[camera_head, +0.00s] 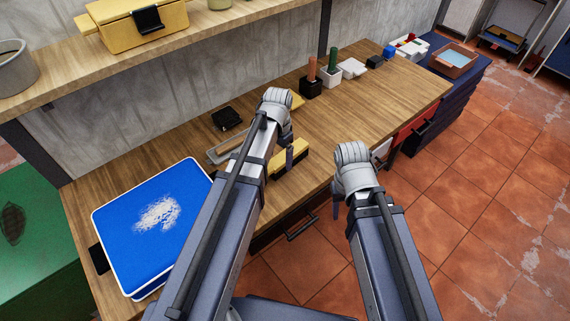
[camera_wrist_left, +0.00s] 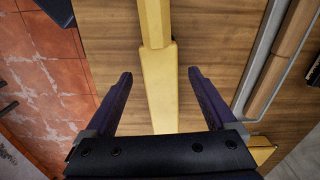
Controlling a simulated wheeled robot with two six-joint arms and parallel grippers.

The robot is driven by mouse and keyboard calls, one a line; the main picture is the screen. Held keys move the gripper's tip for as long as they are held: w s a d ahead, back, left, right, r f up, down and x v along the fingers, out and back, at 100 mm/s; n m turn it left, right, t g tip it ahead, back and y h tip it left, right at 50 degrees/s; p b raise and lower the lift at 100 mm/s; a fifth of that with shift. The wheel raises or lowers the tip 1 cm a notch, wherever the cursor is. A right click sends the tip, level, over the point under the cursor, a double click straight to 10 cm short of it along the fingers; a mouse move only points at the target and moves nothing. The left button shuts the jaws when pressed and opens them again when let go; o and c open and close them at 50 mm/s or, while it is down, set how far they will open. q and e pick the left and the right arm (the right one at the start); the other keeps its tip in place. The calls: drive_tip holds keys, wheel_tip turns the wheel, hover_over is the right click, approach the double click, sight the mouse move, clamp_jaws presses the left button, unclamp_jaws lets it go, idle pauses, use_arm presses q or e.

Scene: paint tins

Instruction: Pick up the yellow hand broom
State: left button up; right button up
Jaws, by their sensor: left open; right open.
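The yellow hand broom (camera_head: 291,163) lies on the wooden workbench near its front edge, partly hidden behind my left arm in the head view. In the left wrist view, a long yellow piece (camera_wrist_left: 160,95) with a narrower yellow handle part (camera_wrist_left: 154,22) runs up the picture. My left gripper (camera_wrist_left: 160,74) is open, with one finger on each side of this piece; I see a gap on both sides. My left gripper also shows in the head view (camera_head: 289,158), over the broom. My right gripper (camera_head: 338,208) is open and empty, off the bench's front edge.
A blue tray (camera_head: 113,236) with white grains stands at the bench's left end. A grey-edged wooden item (camera_head: 216,155) lies behind my left arm. Pots with upright tools (camera_head: 311,86) stand further back. The bench's right part (camera_head: 400,98) is mostly clear.

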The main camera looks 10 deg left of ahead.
sight(279, 160)
use_arm(q)
wheel_tip(279, 160, down, 3)
drive_tip(key=shift+a+f+b, duration=0.1)
drive_tip(key=shift+f+b, duration=0.1)
drive_tip(key=shift+b, duration=1)
drive_tip(key=shift+r, duration=0.1)
clamp_jaws()
